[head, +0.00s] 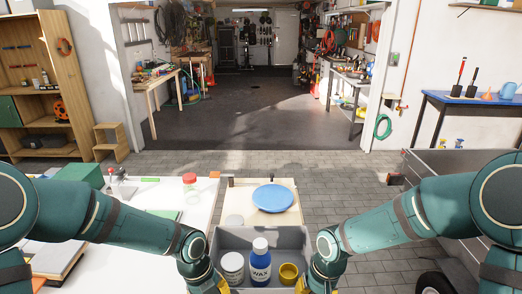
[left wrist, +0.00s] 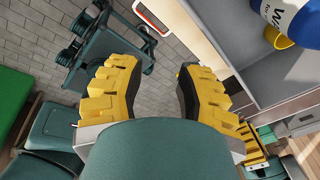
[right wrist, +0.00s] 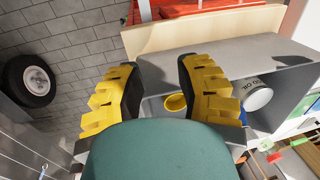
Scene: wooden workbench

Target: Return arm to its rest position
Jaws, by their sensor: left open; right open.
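My left gripper (head: 217,286) is at the lower edge of the head view, by the left side of a grey bin (head: 290,238). In the left wrist view its yellow-padded fingers (left wrist: 155,78) are spread, with nothing between them. My right gripper (head: 303,284) is at the bin's right side, partly cut off by the frame. In the right wrist view its fingers (right wrist: 160,75) are also spread and empty. The bin holds a white can (head: 232,267), an upright blue wax bottle (head: 260,265) with a white cap, and a yellow cup (head: 288,274).
A blue plate (head: 273,198) lies on a light wooden board (head: 236,191) beyond the bin. A white table (head: 190,207) with a red-lidded jar (head: 190,181) is left. A grey metal cabinet (head: 450,164) stands right. Paved floor (head: 340,180) between is open.

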